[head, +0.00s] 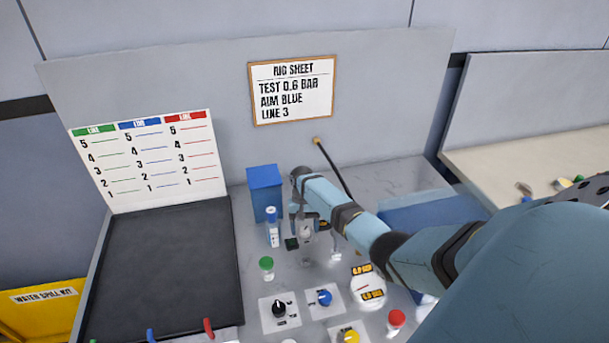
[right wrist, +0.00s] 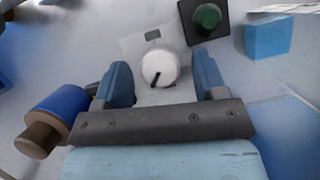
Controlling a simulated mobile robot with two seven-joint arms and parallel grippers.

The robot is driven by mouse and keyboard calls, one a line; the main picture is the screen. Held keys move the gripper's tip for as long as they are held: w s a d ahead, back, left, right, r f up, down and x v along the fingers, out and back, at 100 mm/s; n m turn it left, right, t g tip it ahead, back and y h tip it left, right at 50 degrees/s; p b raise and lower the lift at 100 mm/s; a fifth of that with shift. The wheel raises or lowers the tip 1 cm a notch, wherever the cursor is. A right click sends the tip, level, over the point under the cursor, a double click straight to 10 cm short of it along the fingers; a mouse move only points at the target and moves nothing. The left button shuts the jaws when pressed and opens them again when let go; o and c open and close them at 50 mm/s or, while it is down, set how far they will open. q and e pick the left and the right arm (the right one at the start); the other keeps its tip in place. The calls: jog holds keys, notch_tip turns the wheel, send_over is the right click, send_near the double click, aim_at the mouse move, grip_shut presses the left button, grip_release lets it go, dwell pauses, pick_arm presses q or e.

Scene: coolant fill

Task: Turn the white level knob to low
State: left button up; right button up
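The white level knob (right wrist: 160,68) sits on a pale plate in the right wrist view, its dark pointer line aimed to the lower left. My right gripper (right wrist: 163,78) is open, with one blue finger on each side of the knob and a visible gap to both. In the head view my right gripper (head: 301,228) points down at the grey bench, and it and the arm largely hide the knob. My left gripper is not in view.
A green button (right wrist: 207,18) on a black base stands close beyond the knob. A blue box (head: 265,190) and a blue-capped vial (head: 272,228) stand left of the gripper. Black (head: 279,308) and blue (head: 324,297) knobs and a gauge (head: 369,294) are nearer.

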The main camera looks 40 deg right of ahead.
jog(key=b+v, duration=0.1)
jog(key=v, duration=1.2)
jog(key=shift+d+r, duration=0.15)
jog(key=shift+r, duration=0.25)
jog(key=shift+w, duration=0.2)
